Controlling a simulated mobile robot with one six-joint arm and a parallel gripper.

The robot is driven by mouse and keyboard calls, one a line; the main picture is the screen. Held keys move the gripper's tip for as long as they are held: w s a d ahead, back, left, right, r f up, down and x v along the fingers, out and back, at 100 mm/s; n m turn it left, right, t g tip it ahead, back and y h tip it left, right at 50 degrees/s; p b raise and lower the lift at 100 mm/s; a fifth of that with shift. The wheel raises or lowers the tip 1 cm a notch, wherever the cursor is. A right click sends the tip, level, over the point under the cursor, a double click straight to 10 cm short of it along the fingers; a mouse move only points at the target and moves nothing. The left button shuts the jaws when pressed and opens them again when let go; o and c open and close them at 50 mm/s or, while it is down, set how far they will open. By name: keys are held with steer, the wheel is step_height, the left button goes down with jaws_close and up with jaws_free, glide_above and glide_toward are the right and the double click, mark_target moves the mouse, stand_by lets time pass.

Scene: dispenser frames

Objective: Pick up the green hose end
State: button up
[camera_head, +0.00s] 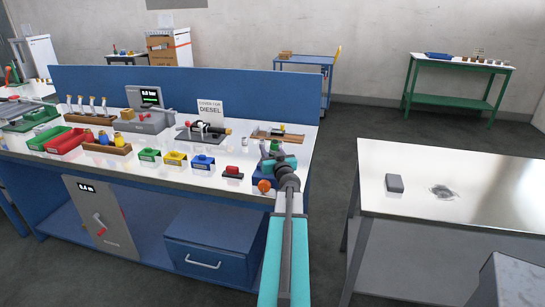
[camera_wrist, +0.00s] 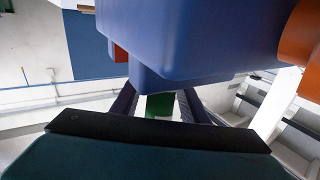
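A green piece (camera_wrist: 160,105), likely the green hose end, shows between the two dark fingers of my gripper (camera_wrist: 160,103) in the wrist view. Its upper part is hidden by a large blue body (camera_wrist: 195,45) that also covers the fingertips. I cannot tell whether the fingers touch the green piece. In the head view my gripper (camera_head: 277,160) is at the right end of the white bench, over a blue block (camera_head: 262,178) with an orange knob (camera_head: 264,186).
Left along the white bench top (camera_head: 210,178) stand a red block (camera_head: 232,171), a blue holder (camera_head: 203,162), a yellow holder (camera_head: 175,159) and a green holder (camera_head: 149,156). A metal table (camera_head: 460,185) with a grey box (camera_head: 394,183) stands to the right, across a gap.

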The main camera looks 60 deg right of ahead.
jaws_close()
steer(key=shift+r, duration=0.15)
steer(key=shift+r+b, duration=0.35)
steer(key=shift+r, duration=1.15)
steer(key=s+a+r+b, duration=0.1)
steer(key=s+a+b, duration=0.2)
steer(key=s, duration=1.2)
steer(key=shift+s+a+r+b, duration=0.2)
steer(key=shift+s+r+b, duration=0.15)
steer(key=shift+b, duration=0.4)
